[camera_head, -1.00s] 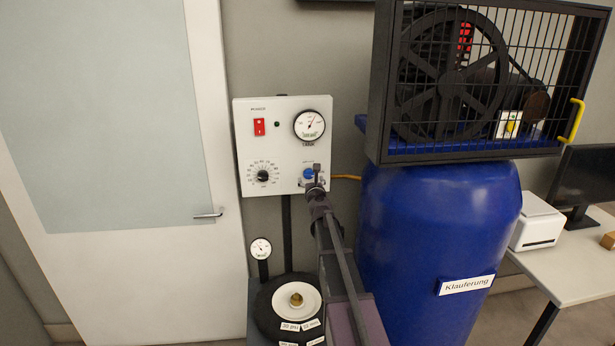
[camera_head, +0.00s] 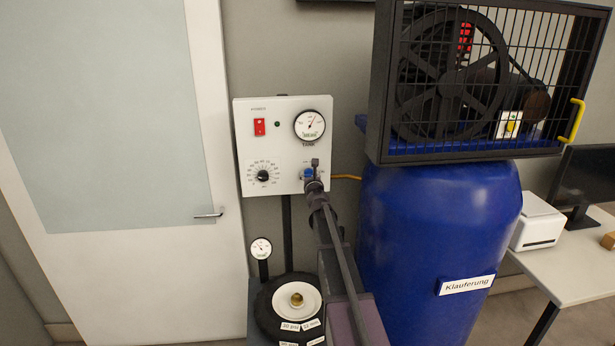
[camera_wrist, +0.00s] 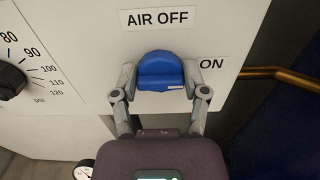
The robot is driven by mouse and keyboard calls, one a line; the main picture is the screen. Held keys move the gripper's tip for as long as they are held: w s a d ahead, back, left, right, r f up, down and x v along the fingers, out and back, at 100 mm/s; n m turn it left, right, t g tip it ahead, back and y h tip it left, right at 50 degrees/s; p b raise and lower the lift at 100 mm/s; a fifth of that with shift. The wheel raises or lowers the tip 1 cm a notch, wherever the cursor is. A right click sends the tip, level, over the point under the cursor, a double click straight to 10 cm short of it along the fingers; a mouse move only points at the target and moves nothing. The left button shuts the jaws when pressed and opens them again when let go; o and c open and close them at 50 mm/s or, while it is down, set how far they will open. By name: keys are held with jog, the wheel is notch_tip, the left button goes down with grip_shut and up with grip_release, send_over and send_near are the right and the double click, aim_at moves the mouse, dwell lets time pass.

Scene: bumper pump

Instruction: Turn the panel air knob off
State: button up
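The blue air knob (camera_wrist: 160,70) sits on the white panel (camera_wrist: 70,60) in the wrist view. The label "AIR OFF" (camera_wrist: 160,18) is above it and "ON" (camera_wrist: 212,64) is to its right. A small pale mark shows at the knob's lower right. My gripper (camera_wrist: 160,80) is open, one finger on each side of the knob, very close to it; firm contact cannot be made out. In the head view my gripper (camera_head: 315,179) is in front of the panel's lower right corner and partly covers the knob (camera_head: 308,174).
The panel also carries a red switch (camera_head: 259,127), a pressure gauge (camera_head: 309,125) and a black dial (camera_head: 263,176). A blue tank (camera_head: 435,240) with a caged pump stands close on the right. A wheel (camera_head: 285,310) lies below.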

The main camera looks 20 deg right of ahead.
jog(key=shift+c, duration=0.5)
jog(key=shift+a, duration=0.2)
jog(key=shift+d, duration=0.1)
